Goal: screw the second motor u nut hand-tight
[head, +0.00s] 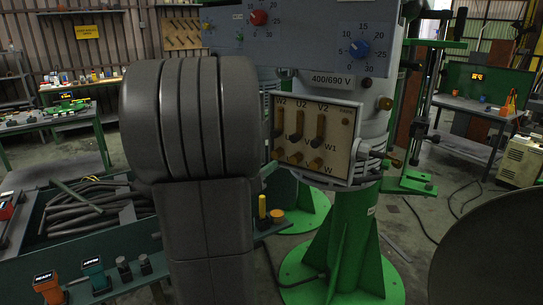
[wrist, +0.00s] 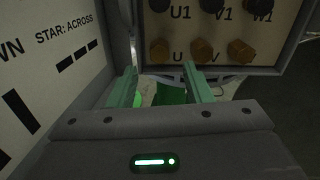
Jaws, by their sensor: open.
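The motor terminal board (head: 340,130) faces me in the head view, with W2, U2 and V2 along its top. Its lower row holds brass-coloured nuts or terminals. In the wrist view, the brass piece by the U label (wrist: 160,50) sits at the lower left, beside the V piece (wrist: 203,50) and another brass piece (wrist: 240,50). Dark pieces show above, at U1, V1 and W1. My gripper (wrist: 161,80) is open, its green fingers apart and empty, just below the lower row in the picture. My arm hides it in the head view. I cannot tell how tight any nut is.
A panel (wrist: 50,60) marked "STAR: ACROSS" stands close on the left in the wrist view. The terminal box rim (head: 350,182) juts out around the board. A bench with a cable tray (head: 95,205) and tools lies left of my arm.

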